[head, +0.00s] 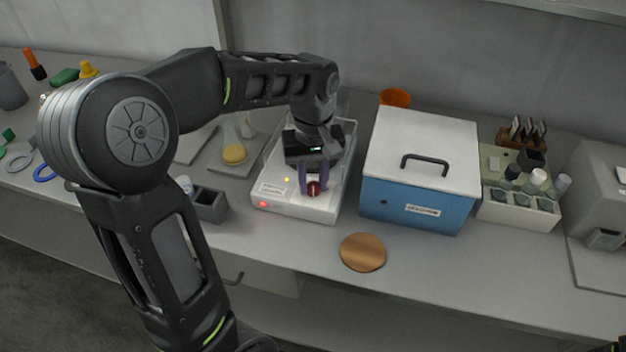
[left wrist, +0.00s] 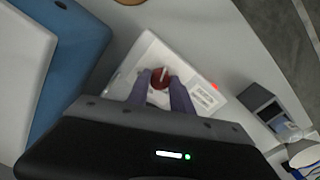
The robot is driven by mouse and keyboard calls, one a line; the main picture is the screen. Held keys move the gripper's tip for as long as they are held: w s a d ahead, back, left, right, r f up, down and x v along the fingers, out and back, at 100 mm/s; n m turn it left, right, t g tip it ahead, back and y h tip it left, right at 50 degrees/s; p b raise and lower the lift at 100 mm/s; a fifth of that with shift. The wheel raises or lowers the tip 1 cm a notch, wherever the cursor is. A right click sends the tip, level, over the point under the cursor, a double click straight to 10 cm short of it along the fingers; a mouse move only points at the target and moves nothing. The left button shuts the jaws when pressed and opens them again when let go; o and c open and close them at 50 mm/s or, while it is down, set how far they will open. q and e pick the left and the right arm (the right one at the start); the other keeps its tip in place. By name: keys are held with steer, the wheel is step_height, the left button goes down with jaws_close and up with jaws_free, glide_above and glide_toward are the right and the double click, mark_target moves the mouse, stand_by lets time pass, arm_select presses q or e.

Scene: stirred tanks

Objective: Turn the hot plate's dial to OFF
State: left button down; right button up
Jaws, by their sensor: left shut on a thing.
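The hot plate (head: 328,211) is a white box on the bench, with a sloped front panel. A red light and a yellow light glow on the left of that panel. The dial (head: 313,188) is dark red, on the right part of the panel. In the left wrist view the dial (left wrist: 160,80) is a red knob with a pale line on it. My left gripper (head: 313,187) reaches down from above, its purple fingers shut on the dial. The fingers (left wrist: 159,92) stand on both sides of the knob. The plate's top is partly hidden by my wrist.
A blue box with a white handled lid (head: 423,140) stands close to the right of the hot plate. A copper disc (head: 363,252) lies in front. A grey open holder (head: 209,205) stands to the left. A vial rack (head: 519,208) is further right.

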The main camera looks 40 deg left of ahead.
mark_target(313, 185)
arm_select(q)
steer(key=n, duration=0.4)
steer(key=shift+n, duration=0.4)
steer(key=n, duration=0.3)
steer(key=shift+n, duration=0.4)
steer(key=c, duration=1.1)
jaws_free()
steer(key=shift+r, duration=0.1)
step_height(313, 185, up, 8)
steer(key=shift+f, duration=0.15)
